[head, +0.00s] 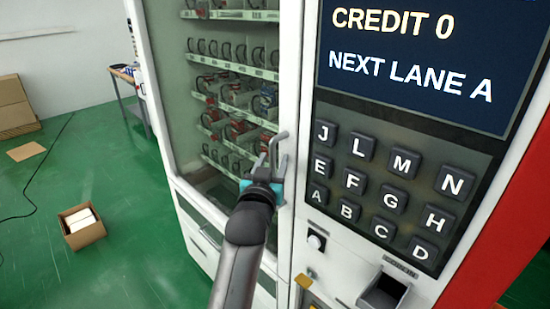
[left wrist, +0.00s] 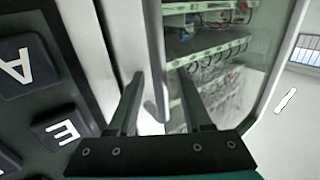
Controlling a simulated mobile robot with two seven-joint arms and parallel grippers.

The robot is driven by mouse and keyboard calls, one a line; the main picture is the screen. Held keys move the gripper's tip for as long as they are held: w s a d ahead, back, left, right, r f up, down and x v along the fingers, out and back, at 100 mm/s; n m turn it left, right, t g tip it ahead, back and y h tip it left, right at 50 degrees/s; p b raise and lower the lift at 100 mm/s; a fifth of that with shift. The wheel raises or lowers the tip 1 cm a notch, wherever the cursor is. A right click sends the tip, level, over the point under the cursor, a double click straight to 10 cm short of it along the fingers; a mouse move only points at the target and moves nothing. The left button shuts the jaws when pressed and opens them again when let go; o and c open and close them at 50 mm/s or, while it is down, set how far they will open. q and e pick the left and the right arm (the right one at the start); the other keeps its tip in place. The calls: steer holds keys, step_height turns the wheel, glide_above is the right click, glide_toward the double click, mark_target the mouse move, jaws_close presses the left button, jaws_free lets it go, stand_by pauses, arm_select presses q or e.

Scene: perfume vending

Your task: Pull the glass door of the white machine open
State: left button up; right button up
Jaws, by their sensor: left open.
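The white machine (head: 297,110) fills the middle and right of the head view. Its glass door (head: 222,85) appears closed, with stocked shelves behind the glass. A grey bar handle (head: 279,136) stands out at the door's right edge. My left gripper (head: 271,163) is open at the handle, partly hiding its lower part. In the left wrist view, the handle (left wrist: 155,45) runs between the two spread fingers of the gripper (left wrist: 160,76). I cannot tell whether either finger touches it. My right gripper is not in view.
Right of the door are a lettered keypad (head: 385,185), a credit screen (head: 420,55) and a small grey tray (head: 384,292). On the green floor at left are an open carton (head: 82,236) and stacked cardboard (head: 14,105). The floor left of the machine is largely clear.

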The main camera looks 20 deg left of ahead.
arm_select(q)
steer(key=shift+s, duration=0.15)
steer(key=shift+c, duration=0.9)
jaws_close()
stand_by(0.5)
